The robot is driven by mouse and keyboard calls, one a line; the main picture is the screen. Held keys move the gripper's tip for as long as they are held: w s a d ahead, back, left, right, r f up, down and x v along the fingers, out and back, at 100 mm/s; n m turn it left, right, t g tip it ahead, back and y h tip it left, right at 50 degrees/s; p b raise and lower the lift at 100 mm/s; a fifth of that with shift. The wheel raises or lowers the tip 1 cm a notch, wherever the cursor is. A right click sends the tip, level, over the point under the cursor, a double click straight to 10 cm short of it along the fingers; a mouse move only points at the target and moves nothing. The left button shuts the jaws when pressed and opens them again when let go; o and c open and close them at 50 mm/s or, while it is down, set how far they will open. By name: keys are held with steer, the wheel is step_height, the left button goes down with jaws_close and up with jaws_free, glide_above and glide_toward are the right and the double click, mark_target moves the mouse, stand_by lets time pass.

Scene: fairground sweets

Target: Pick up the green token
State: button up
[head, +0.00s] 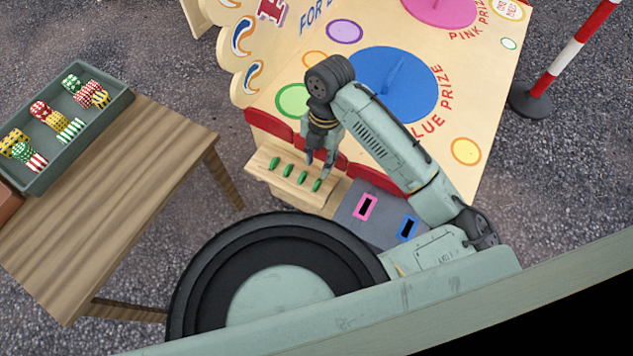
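Several green tokens stand in a row on a light wooden ledge (262,160) at the front of the game stand. From left to right they are a first token (275,163), a second (288,170), a third (302,177) and a fourth (317,185). My gripper (318,167) points down beside the right end of the row, near the third and fourth tokens. Its two fingers are apart and I see nothing between them. I cannot tell how high the fingertips are above the ledge.
A grey panel (378,204) with a pink-framed slot (365,207) and a blue-framed slot (408,228) lies right of the ledge. Red padded edging (270,127) runs behind the tokens. At left, a wooden table (110,190) holds a grey crate (42,177) of patterned sweets.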

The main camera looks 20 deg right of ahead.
mark_target(317, 182)
step_height(317, 182, down, 3)
steer(key=shift+s+a+r, duration=0.1)
steer(key=shift+s+a, duration=0.05)
steer(key=shift+s+a+f+p, duration=0.15)
steer(key=shift+f+p, duration=0.25)
steer(key=shift+f, duration=0.9)
steer(key=shift+s+a+f+p, duration=0.1)
steer(key=shift+s+f+p, duration=0.25)
steer(key=shift+f, duration=0.9)
steer(key=shift+w+d, duration=0.1)
jaws_close()
